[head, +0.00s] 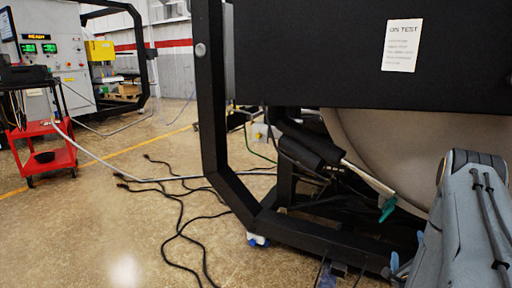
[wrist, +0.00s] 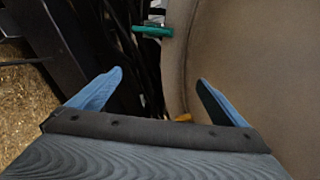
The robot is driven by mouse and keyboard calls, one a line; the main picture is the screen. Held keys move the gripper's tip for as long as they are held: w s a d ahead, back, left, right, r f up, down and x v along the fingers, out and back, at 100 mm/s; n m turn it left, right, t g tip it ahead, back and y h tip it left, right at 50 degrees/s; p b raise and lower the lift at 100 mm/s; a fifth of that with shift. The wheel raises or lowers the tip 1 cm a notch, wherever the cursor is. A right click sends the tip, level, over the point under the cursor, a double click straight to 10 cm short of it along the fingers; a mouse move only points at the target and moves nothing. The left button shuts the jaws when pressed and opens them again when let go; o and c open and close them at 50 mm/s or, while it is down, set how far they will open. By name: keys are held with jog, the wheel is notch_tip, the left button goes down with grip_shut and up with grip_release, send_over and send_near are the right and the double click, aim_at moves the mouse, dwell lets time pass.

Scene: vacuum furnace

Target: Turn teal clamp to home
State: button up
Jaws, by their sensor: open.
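The teal clamp (head: 387,208) sits at the lower end of a pale rod, beside the rim of the large tan round chamber (head: 400,140). In the wrist view the teal clamp (wrist: 153,31) lies roughly crosswise near the top, at the chamber's left edge. My gripper (wrist: 161,77) is open, its two blue fingers spread wide, with nothing between them but the chamber edge and dark frame behind. The clamp is beyond the fingertips, apart from them. In the head view my gripper (head: 408,254) is low at the right, partly hidden by my arm.
A black frame (head: 215,130) surrounds the chamber, with a dark panel bearing an "ON TEST" sheet (head: 402,45). Black cables (head: 180,205) lie on the floor. A red cart (head: 45,150) stands at left. A small orange part (wrist: 184,118) shows near the chamber edge.

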jog(key=w+a+r+n+g+y, duration=0.2)
jog(key=w+a+r+n+y, duration=0.2)
jog(key=w+a+r+n, duration=0.55)
jog(key=s+a+r+n+g+y, duration=0.1)
jog(key=a+r+n+g+y, duration=0.15)
jog(key=a, duration=0.75)
jog(key=s+a+r+n+g+y, duration=0.2)
jog(key=a+r+n, duration=0.2)
jog(key=a, duration=0.5)
jog(key=s+a+r+n+g+y, duration=0.1)
jog(key=s+a+r+n+g, duration=0.2)
jog(key=s+a, duration=0.45)
jog(key=s+a+r+n+g+y, duration=0.1)
jog(key=s+a+r+n, duration=0.35)
jog(key=s+a, duration=0.3)
jog(key=s+a+r+n+g, duration=0.2)
jog(key=s+a+n, duration=0.15)
jog(key=s, duration=0.65)
jog(key=s+a+r+n+g, duration=0.25)
jog(key=s+n, duration=0.25)
jog(key=s, duration=0.5)
jog(key=s+d+r+m+p, duration=0.1)
jog(key=d+r+p, duration=0.7)
jog(key=p, duration=1)
jog(key=shift+s+d+r+m+h, duration=0.25)
jog(key=shift+r+m+h, duration=0.2)
jog(key=shift+r+m, duration=0.4)
